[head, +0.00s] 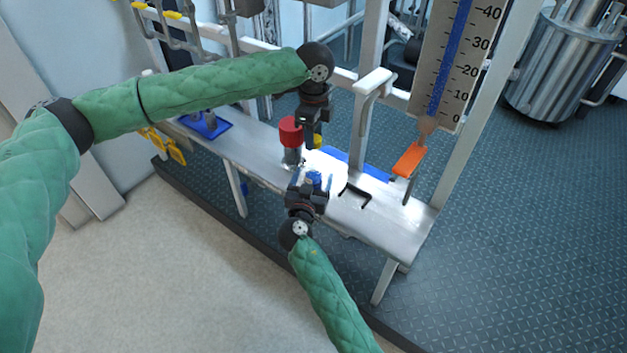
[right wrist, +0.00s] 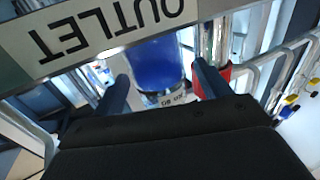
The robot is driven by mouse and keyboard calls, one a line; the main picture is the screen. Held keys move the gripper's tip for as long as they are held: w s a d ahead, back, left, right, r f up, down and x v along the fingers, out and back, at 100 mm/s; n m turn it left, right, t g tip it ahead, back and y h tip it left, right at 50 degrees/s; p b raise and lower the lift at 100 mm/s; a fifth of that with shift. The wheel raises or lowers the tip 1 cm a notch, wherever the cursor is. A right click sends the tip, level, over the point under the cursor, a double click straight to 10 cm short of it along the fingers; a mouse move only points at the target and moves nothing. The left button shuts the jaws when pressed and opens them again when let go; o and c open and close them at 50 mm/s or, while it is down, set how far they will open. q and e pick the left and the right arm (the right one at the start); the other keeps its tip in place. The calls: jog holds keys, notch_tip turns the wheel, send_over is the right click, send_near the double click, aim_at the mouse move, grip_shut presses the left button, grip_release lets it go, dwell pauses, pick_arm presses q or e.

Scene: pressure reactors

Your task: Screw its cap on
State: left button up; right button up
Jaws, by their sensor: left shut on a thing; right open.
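A red cap (head: 290,129) sits on top of a grey metal cylinder (head: 291,156) on the bench. The red part also shows beside the right finger in the right wrist view (right wrist: 225,74). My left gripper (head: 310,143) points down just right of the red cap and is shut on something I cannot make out. A small yellow piece (head: 318,141) shows beside its fingertips. My right gripper (head: 308,178) is open in front of the cylinder, below my left one. A blue cylindrical part (right wrist: 155,62) shows between its fingers; whether they touch it I cannot tell.
The metal bench (head: 345,215) carries a black bracket (head: 354,194) and a blue tray (head: 207,126). An orange-handled part (head: 409,160) and a scale board (head: 447,65) stand at the right. An OUTLET sign (right wrist: 115,32) crosses the right wrist view. White posts rise behind the bench.

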jog(key=shift+x, duration=1.15)
jog(key=c, duration=1.5)
pick_arm(q)
send_over(313, 162)
jog(key=shift+f, duration=2.45)
jog(key=shift+f, duration=0.1)
jog(key=shift+f, duration=0.8)
jog(key=shift+f, duration=0.55)
